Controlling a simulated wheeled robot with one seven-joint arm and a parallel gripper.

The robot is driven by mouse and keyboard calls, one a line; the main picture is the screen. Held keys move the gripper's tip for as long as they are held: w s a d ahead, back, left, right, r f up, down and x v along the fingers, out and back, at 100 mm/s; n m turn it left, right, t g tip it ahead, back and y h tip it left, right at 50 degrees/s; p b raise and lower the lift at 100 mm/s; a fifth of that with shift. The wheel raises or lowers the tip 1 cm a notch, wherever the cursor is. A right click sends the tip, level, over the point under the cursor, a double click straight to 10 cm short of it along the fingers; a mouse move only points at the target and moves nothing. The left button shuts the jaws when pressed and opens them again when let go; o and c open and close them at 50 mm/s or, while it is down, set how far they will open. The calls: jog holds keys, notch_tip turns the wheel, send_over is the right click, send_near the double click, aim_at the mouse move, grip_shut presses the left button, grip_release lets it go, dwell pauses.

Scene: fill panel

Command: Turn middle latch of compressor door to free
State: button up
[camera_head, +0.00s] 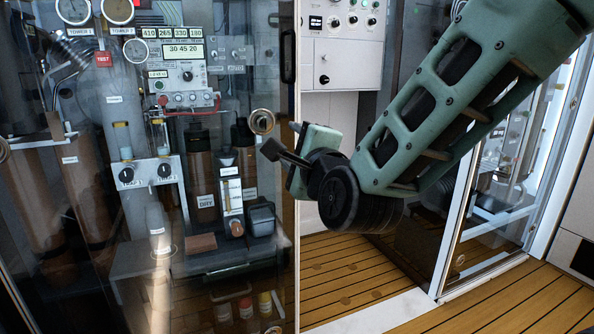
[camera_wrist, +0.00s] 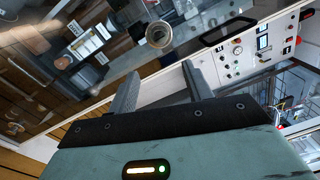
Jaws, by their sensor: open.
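The compressor door is a clear glass panel (camera_head: 100,230) filling the left of the head view. A round metal latch (camera_head: 261,121) sits near its right edge, at mid height; I take it as the middle latch. It shows in the wrist view as a round, cup-like fitting (camera_wrist: 159,33), beyond the fingertips. My gripper (camera_head: 279,138) is just below and right of the latch in the head view. In the wrist view my two dark fingers (camera_wrist: 159,72) stand apart, with nothing between them. They look apart from the latch. The latch's turn position cannot be told.
Behind the glass stand gauges, brown cylinders and a control box (camera_head: 183,75). A dark handle (camera_head: 288,55) is near the door's upper right edge. Wooden floor (camera_head: 350,275) lies below, clear.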

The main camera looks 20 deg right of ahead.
jog(key=s+b, duration=0.1)
jog(key=b, duration=0.2)
jog(key=shift+s+f, duration=0.1)
jog(key=shift+s, duration=0.3)
jog(key=s+a+f+n+g+y, duration=0.2)
jog(key=s+a+f+n+g, duration=0.25)
jog(key=f+n, duration=0.25)
jog(key=s+a+f+n+g+y, duration=0.3)
jog(key=s+a+f+n+g, duration=0.15)
jog(key=a+f+n, duration=0.2)
jog(key=s+d+f+n+g+h, duration=0.2)
jog(key=s+f+n+g, duration=0.25)
jog(key=s+n, duration=0.35)
jog(key=s+d+f+n+g+h, duration=0.2)
jog(key=s+f+n+g, duration=0.25)
jog(key=s+n, duration=0.3)
notch_tip(320, 180, up, 29)
jog(key=p, duration=2.8)
jog(key=shift+s+d+f+g+p, duration=0.15)
jog(key=shift+s+d+g+p, duration=0.1)
jog(key=shift+s+g+p, duration=0.05)
